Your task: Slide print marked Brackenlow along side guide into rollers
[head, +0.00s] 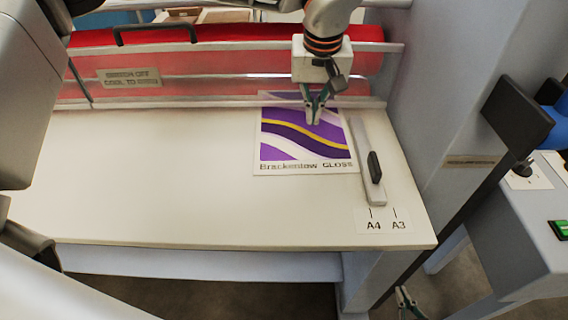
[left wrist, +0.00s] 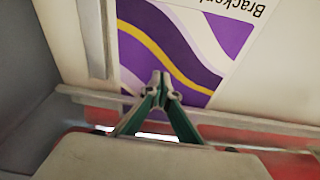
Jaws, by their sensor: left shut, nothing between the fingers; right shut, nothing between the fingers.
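The print marked Brackenlow GLOSS (head: 285,150), purple with white and yellow waves, lies flat on the cream feed table (head: 150,190). It also shows in the left wrist view (left wrist: 185,45). Its far edge reaches the front bar below the red rollers (head: 230,62); I cannot tell whether it is between them. The side guide (head: 361,140) runs along its right side, with a narrow gap between. It also shows in the left wrist view (left wrist: 96,35). My left gripper (head: 316,122) is shut and empty over the print's far part; contact is unclear. My right gripper (head: 403,291) is shut and empty below the table's front right corner.
A black knob (head: 375,167) stands on the guide, with A4 and A3 marks (head: 385,225) in front. The laminator's side wall (head: 440,90) and a black lever (head: 517,115) rise at the right. The table left of the print is clear.

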